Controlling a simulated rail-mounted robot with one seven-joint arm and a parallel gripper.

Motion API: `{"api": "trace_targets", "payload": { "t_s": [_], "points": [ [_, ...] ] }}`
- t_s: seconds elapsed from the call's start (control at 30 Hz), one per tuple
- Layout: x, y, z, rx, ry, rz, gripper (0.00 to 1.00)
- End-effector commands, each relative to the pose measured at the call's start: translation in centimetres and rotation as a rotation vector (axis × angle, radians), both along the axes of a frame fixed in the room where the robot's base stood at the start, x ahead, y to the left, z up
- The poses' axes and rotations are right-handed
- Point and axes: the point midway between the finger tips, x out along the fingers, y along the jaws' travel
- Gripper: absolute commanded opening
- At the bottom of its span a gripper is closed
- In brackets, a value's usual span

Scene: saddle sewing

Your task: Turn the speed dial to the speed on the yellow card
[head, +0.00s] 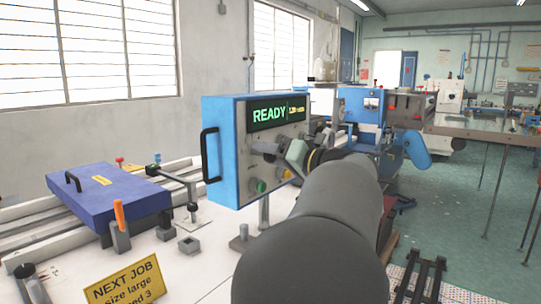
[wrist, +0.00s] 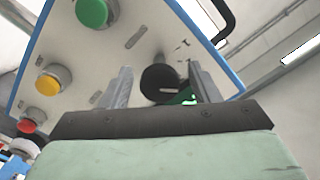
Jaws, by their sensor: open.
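The yellow card (head: 124,280) stands at the lower left of the head view; it reads "NEXT JOB", "size large" and a partly cut line ending in "eed 3". The blue control box (head: 226,150) has a lit screen (head: 278,112) reading "READY", with small yellow text too fine to read. In the wrist view a round black dial (wrist: 160,80) with a short pale mark sits on the box's panel. My gripper (wrist: 163,84) is open, with one finger on each side of the dial; I cannot tell whether they touch it. In the head view my gripper (head: 267,150) is at the panel, hiding the dial.
Green (wrist: 91,12), yellow (wrist: 53,82) and red (wrist: 32,120) buttons lie on the panel beside the gripper. A black handle (head: 209,155) sticks out from the box's left side. A blue case (head: 110,190) lies on the white bench at left.

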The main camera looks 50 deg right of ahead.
Motion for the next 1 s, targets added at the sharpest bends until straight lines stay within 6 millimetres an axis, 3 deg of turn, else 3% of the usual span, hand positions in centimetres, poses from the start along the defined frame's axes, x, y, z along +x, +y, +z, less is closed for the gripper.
{"api": "trace_targets", "payload": {
  "t_s": [0.17, 0.3, 0.33, 0.67, 1.0],
  "points": [
    [-0.01, -0.01, -0.01, 0.000, 0.000, 0.000, 0.55],
    [-0.02, -0.01, -0.01, 0.000, 0.000, 0.000, 0.16],
    [-0.03, -0.01, -0.01, 0.000, 0.000, 0.000, 0.11],
    [-0.01, 0.03, -0.02, 0.033, 0.001, 0.001, 0.11],
    [0.03, 0.06, 0.02, 0.244, 0.001, 0.002, 0.11]
  ]
}}
